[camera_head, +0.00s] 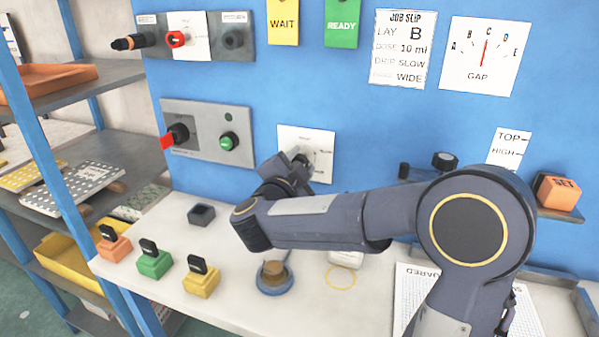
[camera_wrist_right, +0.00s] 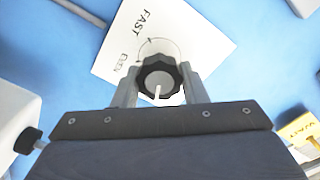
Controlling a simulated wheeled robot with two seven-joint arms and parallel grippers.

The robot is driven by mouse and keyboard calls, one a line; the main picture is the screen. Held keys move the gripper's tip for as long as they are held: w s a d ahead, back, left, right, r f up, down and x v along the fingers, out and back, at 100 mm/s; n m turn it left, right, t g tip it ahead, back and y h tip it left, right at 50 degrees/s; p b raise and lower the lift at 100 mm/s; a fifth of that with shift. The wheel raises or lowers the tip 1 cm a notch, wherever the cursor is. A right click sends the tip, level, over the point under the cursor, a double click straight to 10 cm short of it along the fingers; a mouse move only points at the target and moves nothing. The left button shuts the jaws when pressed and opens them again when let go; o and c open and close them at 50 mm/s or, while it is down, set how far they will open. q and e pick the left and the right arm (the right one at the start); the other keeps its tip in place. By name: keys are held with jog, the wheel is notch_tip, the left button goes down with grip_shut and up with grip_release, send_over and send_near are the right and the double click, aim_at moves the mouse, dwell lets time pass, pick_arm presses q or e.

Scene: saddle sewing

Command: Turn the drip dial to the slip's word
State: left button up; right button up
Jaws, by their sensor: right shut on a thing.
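The drip dial (camera_wrist_right: 159,78) is a dark scalloped knob on a white plate (camera_wrist_right: 198,38) on the blue wall. My right gripper (camera_wrist_right: 160,90) is shut on the knob, one finger on each side. The knob's white pointer mark faces down in the wrist view, away from the words FAST and EVEN; any word below it is hidden by my gripper. In the head view the plate (camera_head: 322,143) shows behind my right gripper (camera_head: 301,160), which covers much of the dial. The job slip (camera_head: 400,48) on the wall reads DRIP SLOW. My left gripper is not in view.
A grey panel (camera_head: 207,158) with a red-handled knob and a green button is left of the dial. Orange, green and yellow stamps (camera_head: 153,260) stand on the white bench (camera_head: 225,300). A small shelf with an orange block (camera_head: 557,192) is at right.

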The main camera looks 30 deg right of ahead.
jog(key=shift+m, duration=0.5)
jog(key=o, duration=1)
jog(key=v, duration=0.8)
jog(key=shift+d+b, duration=0.1)
jog(key=shift+b, duration=0.3)
